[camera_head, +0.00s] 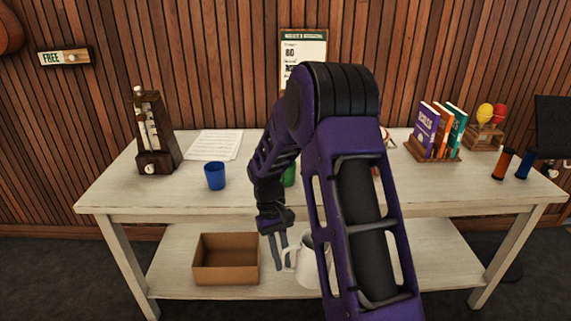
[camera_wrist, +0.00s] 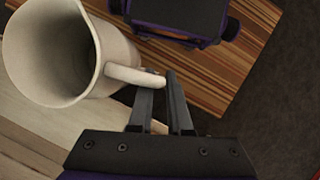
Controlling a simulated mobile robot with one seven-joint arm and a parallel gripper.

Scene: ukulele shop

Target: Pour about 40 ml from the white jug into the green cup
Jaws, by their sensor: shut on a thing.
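The white jug (camera_head: 307,272) is in front of the table, low in the head view, and looks about upright. My gripper (camera_head: 278,248) is shut on its handle. In the wrist view the jug (camera_wrist: 60,50) fills the upper left, its handle (camera_wrist: 134,76) between the fingers of my gripper (camera_wrist: 158,88). The jug's inside is shaded and I cannot make out any liquid. The green cup (camera_head: 289,175) stands on the tabletop behind my arm, with only a strip of it showing. My arm hides the rest.
A blue cup (camera_head: 215,176) stands left of the green cup on the table (camera_head: 130,194). A metronome (camera_head: 154,135) and paper (camera_head: 214,145) are further left. A book rack (camera_head: 432,156), maracas stand (camera_head: 484,138) and two small cylinders are right. A cardboard box (camera_head: 226,275) sits on the lower shelf.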

